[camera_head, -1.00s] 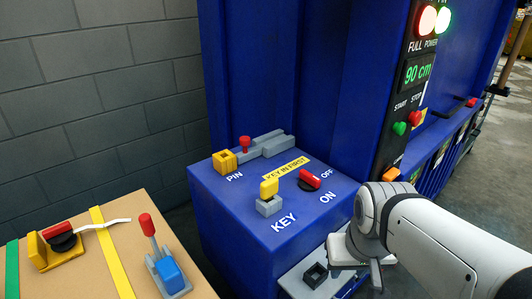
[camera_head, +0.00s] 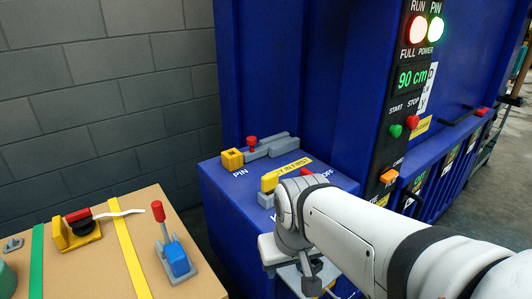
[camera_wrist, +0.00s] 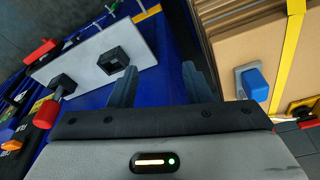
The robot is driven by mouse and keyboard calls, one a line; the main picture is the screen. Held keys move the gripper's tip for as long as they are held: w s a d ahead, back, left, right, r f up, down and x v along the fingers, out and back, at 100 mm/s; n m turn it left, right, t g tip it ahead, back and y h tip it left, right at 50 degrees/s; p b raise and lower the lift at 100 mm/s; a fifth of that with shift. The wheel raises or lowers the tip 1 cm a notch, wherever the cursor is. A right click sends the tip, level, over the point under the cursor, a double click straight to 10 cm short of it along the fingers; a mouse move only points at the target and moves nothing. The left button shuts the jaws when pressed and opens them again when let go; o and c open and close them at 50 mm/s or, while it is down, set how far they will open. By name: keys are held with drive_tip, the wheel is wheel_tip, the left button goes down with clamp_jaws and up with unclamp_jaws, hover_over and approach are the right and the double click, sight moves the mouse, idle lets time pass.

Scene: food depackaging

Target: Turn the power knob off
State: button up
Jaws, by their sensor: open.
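The power knob (camera_head: 305,171) is on top of the blue control box (camera_head: 230,205), beside the OFF label. Only a bit of its red handle shows behind my arm in the head view, so its angle is hidden. The yellow key (camera_head: 269,181) is just left of it, partly covered by my arm. My gripper (camera_wrist: 160,88) is open in the wrist view, with nothing between its fingers. In the head view my wrist is in front of the box, and the fingertips cannot be made out. Red parts show at the left of the wrist view, but I cannot tell which is the knob.
A grey plate (camera_wrist: 90,55) with black square fittings is near my gripper. A cardboard box (camera_head: 95,262) with a red-handled blue lever (camera_head: 176,262) stands left. The pin fixture (camera_head: 232,159) is at the box's back. The START/STOP panel (camera_head: 395,130) rises behind.

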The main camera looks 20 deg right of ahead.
drive_tip(key=o, duration=0.7)
drive_tip(key=w+d+r+m+p, duration=0.1)
drive_tip(key=w+d+r+m, duration=0.1)
drive_tip(key=w+r, duration=0.1)
drive_tip(key=w+d+r+m+g+p, duration=0.1)
drive_tip(key=w+d+r+m, duration=0.1)
drive_tip(key=w, duration=0.4)
drive_tip(key=w+d+r+m+p, duration=0.1)
drive_tip(key=w+d+r+m, duration=0.1)
drive_tip(key=w+r, duration=0.1)
drive_tip(key=shift+w+d+r, duration=0.15)
drive_tip(key=shift+w+r, duration=0.15)
drive_tip(key=shift+w, duration=0.5)
drive_tip(key=shift+o, duration=0.6)
drive_tip(key=w+d+r+m+p, duration=0.1)
drive_tip(key=w+d+m, duration=0.2)
drive_tip(key=w, duration=0.2)
drive_tip(key=shift+d+r+g, duration=0.15)
drive_tip(key=shift+d+g, duration=0.05)
drive_tip(key=shift+g, duration=0.2)
drive_tip(key=m, duration=0.5)
hover_over(311, 173)
drive_tip(key=shift+a+g, duration=0.1)
drive_tip(key=shift+g, duration=0.3)
wheel_tip(311, 173, down, 8)
drive_tip(key=shift+r+p, duration=0.1)
drive_tip(key=shift+p, duration=0.4)
